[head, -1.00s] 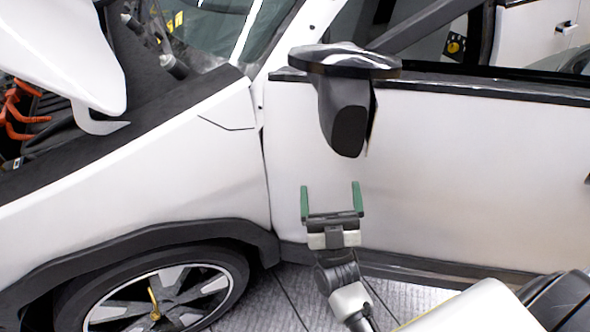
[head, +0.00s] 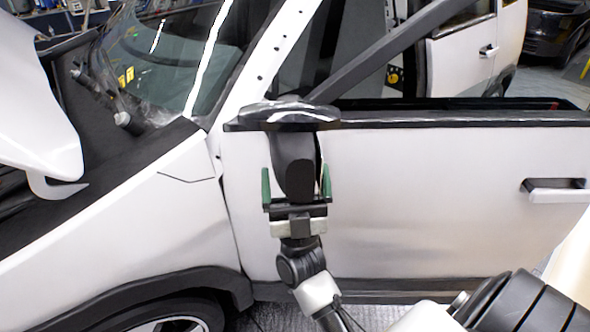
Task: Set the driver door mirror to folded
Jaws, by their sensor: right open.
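The driver door mirror (head: 293,160) is a dark housing with a glossy top, standing out from the white front door (head: 420,200) near the front end of its window sill. My right gripper (head: 296,182) is open, with its green fingers on the left and right of the mirror's lower part. I cannot tell whether the fingers touch the housing. My left gripper is not in view.
The raised white hood (head: 35,100) is at the left. The front wheel (head: 165,318) is at the bottom left. The door handle (head: 556,190) is at the right. The door's window opening is open above the sill.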

